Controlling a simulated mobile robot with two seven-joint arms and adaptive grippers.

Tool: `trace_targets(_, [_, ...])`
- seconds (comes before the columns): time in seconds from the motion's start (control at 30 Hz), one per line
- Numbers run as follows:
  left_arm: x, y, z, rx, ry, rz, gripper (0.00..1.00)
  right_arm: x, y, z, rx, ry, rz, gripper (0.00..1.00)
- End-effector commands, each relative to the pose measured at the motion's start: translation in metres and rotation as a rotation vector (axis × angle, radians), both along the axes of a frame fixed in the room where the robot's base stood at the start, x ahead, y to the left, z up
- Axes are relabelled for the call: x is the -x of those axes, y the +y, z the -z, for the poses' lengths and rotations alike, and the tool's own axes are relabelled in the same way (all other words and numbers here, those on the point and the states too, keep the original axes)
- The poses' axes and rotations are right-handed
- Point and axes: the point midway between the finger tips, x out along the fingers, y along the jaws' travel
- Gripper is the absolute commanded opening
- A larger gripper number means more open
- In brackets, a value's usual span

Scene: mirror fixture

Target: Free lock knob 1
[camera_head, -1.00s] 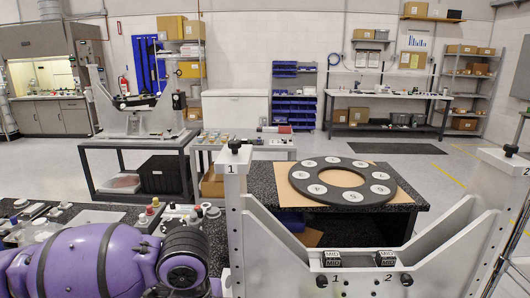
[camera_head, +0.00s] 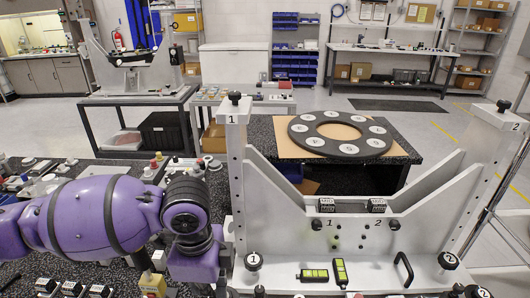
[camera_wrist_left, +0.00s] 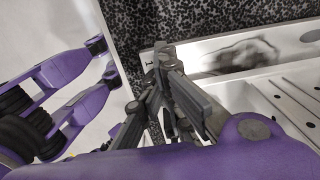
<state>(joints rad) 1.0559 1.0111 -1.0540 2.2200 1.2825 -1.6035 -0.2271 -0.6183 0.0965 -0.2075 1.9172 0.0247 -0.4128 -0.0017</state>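The pale grey mirror fixture (camera_head: 292,213) stands on the speckled table. Several black knobs are on it: one on the left post's top (camera_head: 235,97) by a "1", one on the crosspiece by a "1" (camera_head: 322,226), and a matching one by a "2" (camera_head: 394,226). I cannot tell which is lock knob 1. My purple left wrist (camera_head: 187,215) hangs beside the left post's foot, hiding its gripper. In the left wrist view my left gripper's dark fingers (camera_wrist_left: 165,80) are close together near a pale part marked "1"; their gap is unclear. My right gripper is not in view.
A black ring (camera_head: 300,137) with numbered discs lies behind. Small parts crowd the table at left.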

Motion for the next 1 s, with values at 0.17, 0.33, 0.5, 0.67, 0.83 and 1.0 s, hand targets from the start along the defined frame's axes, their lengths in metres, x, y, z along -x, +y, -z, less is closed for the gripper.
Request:
trace_targets(0.17, [0.0139,-0.0041,0.0069,0.005,0.028,0.011,0.0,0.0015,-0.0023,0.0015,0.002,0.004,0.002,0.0])
trace_targets(0.33, [0.0166,-0.0042,0.0089,0.003,0.032,0.011,0.0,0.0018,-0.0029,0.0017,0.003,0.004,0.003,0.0])
trace_targets(0.5, [0.0169,-0.0042,0.0099,0.003,0.034,0.01,0.0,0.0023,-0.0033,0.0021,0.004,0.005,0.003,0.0])
trace_targets(0.67, [0.0169,-0.0038,0.0106,0.003,0.036,0.01,0.0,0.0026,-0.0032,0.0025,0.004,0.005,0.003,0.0])
trace_targets(0.83, [0.0182,0.0011,0.011,0.001,0.036,0.009,0.0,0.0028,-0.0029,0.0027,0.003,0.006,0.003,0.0])
trace_targets(1.0, [0.0187,0.0055,0.0087,-0.002,0.036,0.008,0.0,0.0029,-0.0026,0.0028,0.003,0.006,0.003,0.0])
